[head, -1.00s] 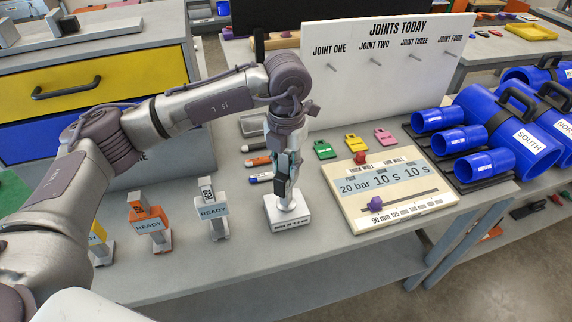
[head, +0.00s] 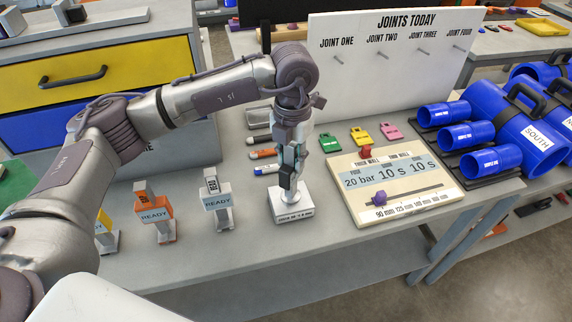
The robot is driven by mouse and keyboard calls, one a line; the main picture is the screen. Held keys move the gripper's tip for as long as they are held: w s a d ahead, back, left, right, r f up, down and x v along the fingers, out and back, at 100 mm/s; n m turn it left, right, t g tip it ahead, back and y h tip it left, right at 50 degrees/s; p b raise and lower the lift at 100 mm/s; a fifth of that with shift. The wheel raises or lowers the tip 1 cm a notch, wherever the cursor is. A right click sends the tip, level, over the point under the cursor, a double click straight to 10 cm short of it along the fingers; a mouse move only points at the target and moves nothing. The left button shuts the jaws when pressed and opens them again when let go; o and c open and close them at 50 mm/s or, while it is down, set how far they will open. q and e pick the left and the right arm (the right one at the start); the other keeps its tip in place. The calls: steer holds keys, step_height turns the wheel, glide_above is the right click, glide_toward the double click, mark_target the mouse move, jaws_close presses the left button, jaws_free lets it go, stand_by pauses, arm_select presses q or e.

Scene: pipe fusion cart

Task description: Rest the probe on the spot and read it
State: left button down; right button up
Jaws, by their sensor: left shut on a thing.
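My left gripper (head: 289,180) points straight down over a small pale block (head: 292,208) with a printed label, on the grey bench. It is shut on a slim grey upright thing, mostly hidden by the fingers, whose lower end meets the top of the block. I cannot tell whether this is the probe or a post of the block. To the left stand the READY devices: a white one (head: 217,203), an orange one (head: 157,216) and a yellow one (head: 104,226), each upright with a small display. My right gripper is not in view.
A cream settings board (head: 423,203) with a purple slider knob (head: 380,198) lies to the right. A white JOINTS TODAY board (head: 375,85) stands at the back. The bench front is clear.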

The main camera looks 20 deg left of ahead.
arm_select(q)
steer(key=shift+s+f, duration=0.15)
steer(key=shift+f, duration=0.05)
steer(key=c, duration=0.8)
jaws_free()
steer(key=shift+r, duration=0.1)
